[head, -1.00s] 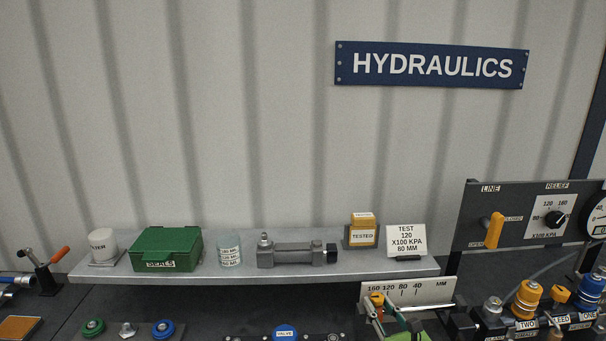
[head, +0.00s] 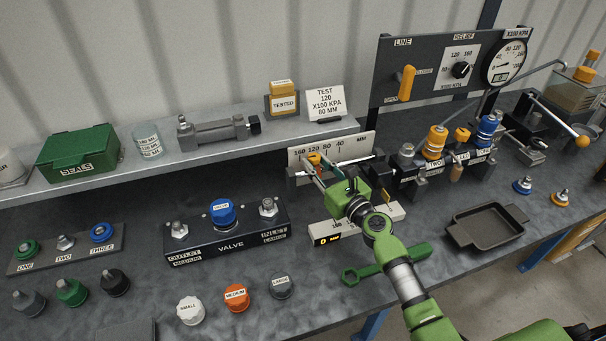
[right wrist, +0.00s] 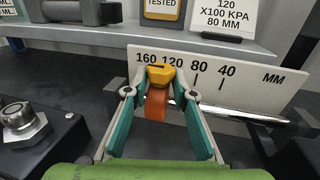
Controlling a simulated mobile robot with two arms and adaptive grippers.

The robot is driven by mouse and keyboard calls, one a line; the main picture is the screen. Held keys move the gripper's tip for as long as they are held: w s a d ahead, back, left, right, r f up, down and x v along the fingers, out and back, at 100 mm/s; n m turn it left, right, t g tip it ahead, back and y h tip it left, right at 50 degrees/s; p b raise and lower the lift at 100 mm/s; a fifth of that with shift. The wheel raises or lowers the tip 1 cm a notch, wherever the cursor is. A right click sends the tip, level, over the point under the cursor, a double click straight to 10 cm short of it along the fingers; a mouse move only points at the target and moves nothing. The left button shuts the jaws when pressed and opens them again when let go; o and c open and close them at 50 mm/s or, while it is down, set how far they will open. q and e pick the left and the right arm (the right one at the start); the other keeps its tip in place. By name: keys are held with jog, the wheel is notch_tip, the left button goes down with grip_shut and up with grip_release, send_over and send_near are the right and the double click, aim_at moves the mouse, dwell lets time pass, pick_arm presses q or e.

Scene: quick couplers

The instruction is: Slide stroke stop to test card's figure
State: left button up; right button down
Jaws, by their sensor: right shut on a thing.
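The test card (head: 325,104) stands on the shelf and reads 120 x100 kPa, 80 mm. The stroke scale (head: 356,145) is a white plate marked 160, 120, 80, 40 and MM; it also fills the middle of the right wrist view (right wrist: 255,90). The stroke stop, with a yellow top and orange body (right wrist: 157,103), sits in front of the scale below the 160 and 120 figures, left of the 80. My right gripper (head: 316,168) is shut on the stop, its teal fingers on either side. My left gripper is out of view.
A metal rod (right wrist: 245,115) runs right from the stop along the scale. The line and relief panel (head: 448,68) with its gauge stands behind at right. The valve block (head: 228,238) lies left of the arm. A green wrench (head: 385,264) and black tray (head: 487,226) lie nearby.

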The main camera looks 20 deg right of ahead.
jog(key=shift+w+d+b, duration=0.1)
jog(key=shift+d+b, duration=0.5)
jog(key=shift+d, duration=2.1)
jog(key=c, duration=1.5)
grip_release()
jog(key=shift+a, duration=0.1)
jog(key=shift+v, duration=0.8)
send_near(338, 164)
jog(key=w+a+r, duration=0.1)
jog(key=w+a+r+p, duration=0.1)
jog(key=shift+a+r, duration=0.15)
jog(key=shift+r, duration=0.2)
